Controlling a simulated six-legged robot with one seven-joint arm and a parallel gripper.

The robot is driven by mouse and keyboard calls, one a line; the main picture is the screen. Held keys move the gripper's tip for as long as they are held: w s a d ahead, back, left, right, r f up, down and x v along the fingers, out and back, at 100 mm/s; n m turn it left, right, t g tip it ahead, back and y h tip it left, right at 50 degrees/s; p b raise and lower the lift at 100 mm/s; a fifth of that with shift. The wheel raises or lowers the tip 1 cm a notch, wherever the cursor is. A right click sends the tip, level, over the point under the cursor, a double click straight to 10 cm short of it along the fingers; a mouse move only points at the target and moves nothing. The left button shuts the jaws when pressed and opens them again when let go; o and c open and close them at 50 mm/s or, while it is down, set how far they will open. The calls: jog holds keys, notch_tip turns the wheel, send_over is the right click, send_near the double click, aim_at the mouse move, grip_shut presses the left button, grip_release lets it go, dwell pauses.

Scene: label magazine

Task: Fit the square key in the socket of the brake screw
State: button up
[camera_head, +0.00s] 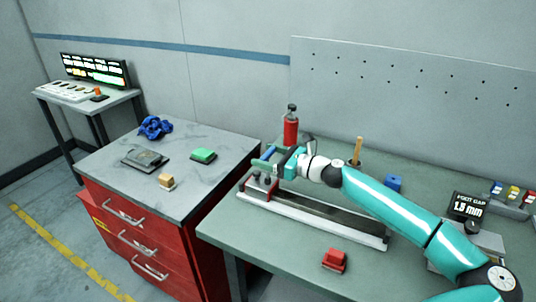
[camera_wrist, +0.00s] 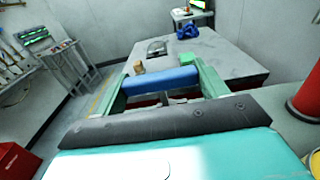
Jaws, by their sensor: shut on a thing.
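My gripper (camera_head: 266,158) is above the left end of the label magazine (camera_head: 320,216), a long pale rail on the green bench. In the wrist view its two green fingers (camera_wrist: 163,70) are shut on a blue bar, which I take to be the handle of the square key (camera_wrist: 160,80). The blue handle also shows in the head view (camera_head: 262,165). A red block with small dark knobs (camera_head: 262,186) sits on the magazine's left end, below the gripper. I cannot make out the key's tip, the brake screw or its socket, or whether they touch.
A red bottle (camera_head: 291,130) stands close behind my gripper. A red block (camera_head: 334,260) lies in front of the magazine. A blue block (camera_head: 394,183), a tool holder (camera_head: 355,160) and a gap display (camera_head: 466,207) are to the right. A red drawer cabinet (camera_head: 130,235) stands left.

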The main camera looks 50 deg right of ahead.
jog(key=shift+f, duration=0.4)
jog(key=o, duration=1.1)
jog(key=shift+o, duration=0.2)
jog(key=v, duration=1.3)
jog(key=shift+s, duration=0.4)
jog(key=shift+d, duration=0.15)
